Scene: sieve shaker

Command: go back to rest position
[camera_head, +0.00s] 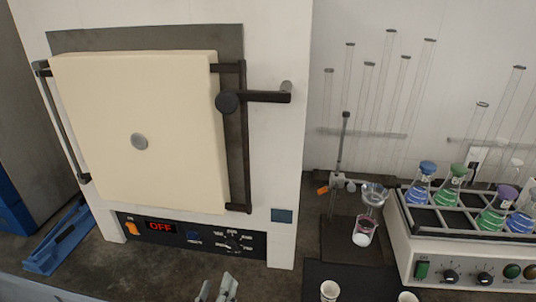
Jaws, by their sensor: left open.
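My left gripper (216,289) shows only at the bottom edge, left of the middle. Its two light grey fingertips stand apart with nothing between them. It is in front of the furnace (280,150) and appears clear of it. The rest of this gripper and its arm are cut off by the frame. My right gripper is not in view.
Small white cups (329,291) stand on a dark mat. A blue tool (58,240) lies left.

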